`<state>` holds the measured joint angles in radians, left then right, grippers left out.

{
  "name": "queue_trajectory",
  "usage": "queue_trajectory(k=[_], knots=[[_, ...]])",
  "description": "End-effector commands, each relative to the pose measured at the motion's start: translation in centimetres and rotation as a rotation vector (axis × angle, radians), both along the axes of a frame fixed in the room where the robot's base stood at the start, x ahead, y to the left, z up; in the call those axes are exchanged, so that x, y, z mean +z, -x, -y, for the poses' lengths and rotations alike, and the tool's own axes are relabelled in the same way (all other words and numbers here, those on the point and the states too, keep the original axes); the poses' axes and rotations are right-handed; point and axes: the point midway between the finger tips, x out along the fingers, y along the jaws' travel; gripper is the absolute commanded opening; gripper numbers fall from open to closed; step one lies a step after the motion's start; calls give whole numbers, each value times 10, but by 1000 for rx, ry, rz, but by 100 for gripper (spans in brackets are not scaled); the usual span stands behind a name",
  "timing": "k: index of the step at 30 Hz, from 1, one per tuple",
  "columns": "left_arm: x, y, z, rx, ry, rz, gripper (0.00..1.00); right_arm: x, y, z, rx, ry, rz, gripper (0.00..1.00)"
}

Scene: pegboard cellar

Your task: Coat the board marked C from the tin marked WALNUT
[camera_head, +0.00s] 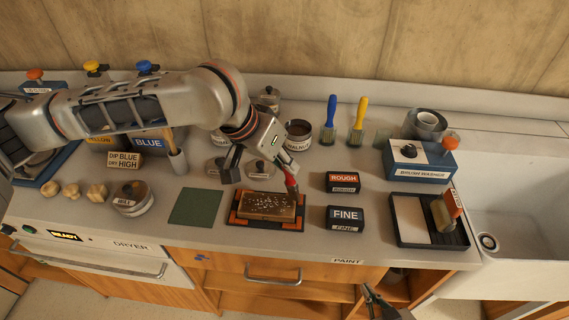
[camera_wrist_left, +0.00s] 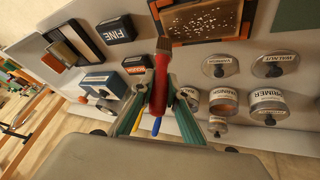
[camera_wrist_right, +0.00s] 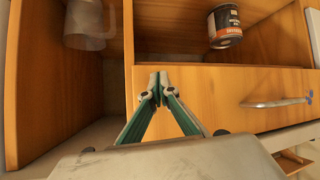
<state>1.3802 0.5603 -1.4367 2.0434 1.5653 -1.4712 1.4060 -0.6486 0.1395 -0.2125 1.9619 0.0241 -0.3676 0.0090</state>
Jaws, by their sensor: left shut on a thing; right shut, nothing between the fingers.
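My left gripper (camera_head: 288,168) is shut on a red-handled brush (camera_wrist_left: 159,85). The brush's brown bristles point at the right end of a brown, white-speckled board (camera_head: 266,206); I cannot tell whether they touch it. The board lies in an orange and black holder (camera_head: 237,222). No letter C is readable on it. The tin marked WALNUT (camera_head: 298,140) stands open behind the left gripper, with dark contents. Two loose lids (camera_wrist_left: 219,66) lie between the board and the tins. My right gripper (camera_head: 369,291) is shut and empty, in front of the cabinet; it also shows in the right wrist view (camera_wrist_right: 158,88).
ROUGH (camera_head: 342,182) and FINE (camera_head: 345,218) blocks stand right of the board, then a black tray (camera_head: 456,238) and a sink (camera_head: 520,220). Blue and yellow brushes (camera_head: 357,120) stand behind. A green mat (camera_head: 195,206) lies left. Below, the right gripper faces an open cabinet.

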Motion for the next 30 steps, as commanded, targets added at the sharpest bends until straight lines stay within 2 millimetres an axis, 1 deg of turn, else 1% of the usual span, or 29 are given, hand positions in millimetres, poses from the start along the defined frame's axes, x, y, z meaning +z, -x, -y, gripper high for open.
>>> queue_trajectory(k=[5, 24, 30], knots=[[9, -1, 0, 0, 0, 2, 0, 0, 0, 0, 0, 0, 0, 0], [66, 0, 0, -1, 1, 2, 0, 0, 0, 0, 0, 0, 0, 0], [71, 0, 0, 0, 1, 0, 0, 0, 0, 0, 0, 0, 0, 0]])
